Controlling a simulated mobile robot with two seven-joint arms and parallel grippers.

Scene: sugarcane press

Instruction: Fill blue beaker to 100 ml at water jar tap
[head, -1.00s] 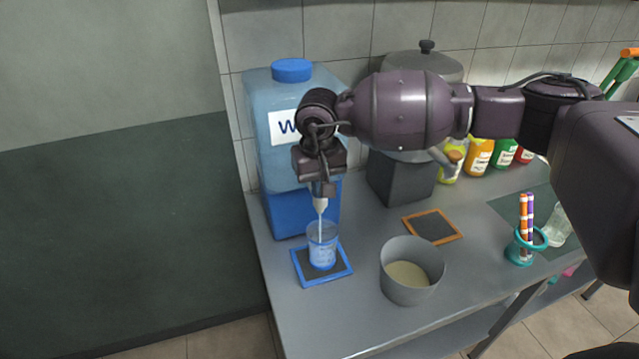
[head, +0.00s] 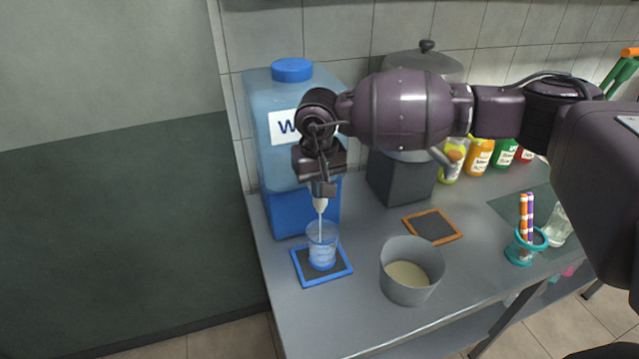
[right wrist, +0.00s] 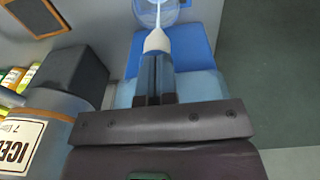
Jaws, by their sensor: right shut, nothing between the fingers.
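The clear blue-rimmed beaker (head: 322,249) stands upright on a blue-framed dark mat (head: 334,279) in front of the water jar (head: 258,140). A thin stream runs from the jar's pale tap (head: 320,204) into it. Water stands in its lower part; the marks are too small to read. My right gripper (head: 323,188) is at the tap, above the beaker, shut with nothing held between its fingers. The right wrist view shows the fingers (right wrist: 155,92) close by the white tap spout (right wrist: 157,41), with part of the beaker (right wrist: 163,13) at the top edge. My left gripper is out of view.
A grey pot (head: 408,291) with pale content stands right of the beaker. An orange-framed mat (head: 433,226) lies empty behind it. A teal holder with markers (head: 525,246) and several labelled bottles (head: 480,156) stand farther right. The counter's front left is clear.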

